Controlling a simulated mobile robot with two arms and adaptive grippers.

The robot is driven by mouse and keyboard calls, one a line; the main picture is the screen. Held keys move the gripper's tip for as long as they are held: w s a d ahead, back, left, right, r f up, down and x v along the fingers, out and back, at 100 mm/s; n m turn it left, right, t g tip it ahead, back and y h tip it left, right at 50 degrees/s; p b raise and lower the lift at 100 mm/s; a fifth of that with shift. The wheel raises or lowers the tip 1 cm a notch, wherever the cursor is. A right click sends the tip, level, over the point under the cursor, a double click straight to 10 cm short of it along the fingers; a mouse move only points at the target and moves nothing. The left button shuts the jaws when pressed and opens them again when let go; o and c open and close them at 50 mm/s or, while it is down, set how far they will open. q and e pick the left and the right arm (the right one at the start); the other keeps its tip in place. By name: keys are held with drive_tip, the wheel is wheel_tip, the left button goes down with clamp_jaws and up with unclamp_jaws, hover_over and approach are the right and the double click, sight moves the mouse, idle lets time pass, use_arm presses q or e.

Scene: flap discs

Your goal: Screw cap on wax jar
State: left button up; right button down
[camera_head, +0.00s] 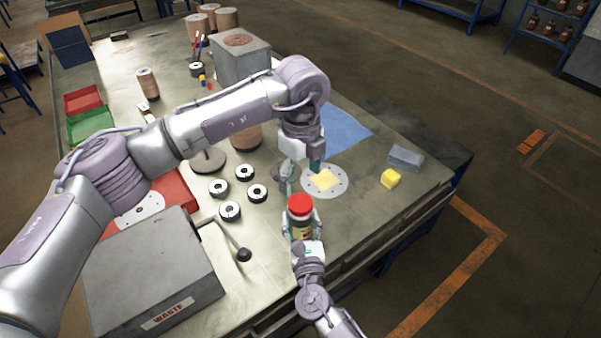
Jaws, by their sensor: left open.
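The wax jar (300,231) stands upright near the front edge of the table. Its red cap (300,204) sits on top; I cannot tell how tightly it is seated. My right gripper (302,226) comes from the bottom of the picture, with its fingers on both sides of the jar body, shut on it. They hide part of the label. My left gripper (301,176) is open and empty, pointing down behind the cap, apart from it.
Several black rings (230,211) lie left. A grey waste box (155,268) with a lever stands front left.

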sight(300, 202)
use_arm(q)
drive_tip(key=shift+r+n, duration=0.1)
drive_tip(key=shift+n, duration=1.3)
drive_tip(key=shift+f, duration=4.05)
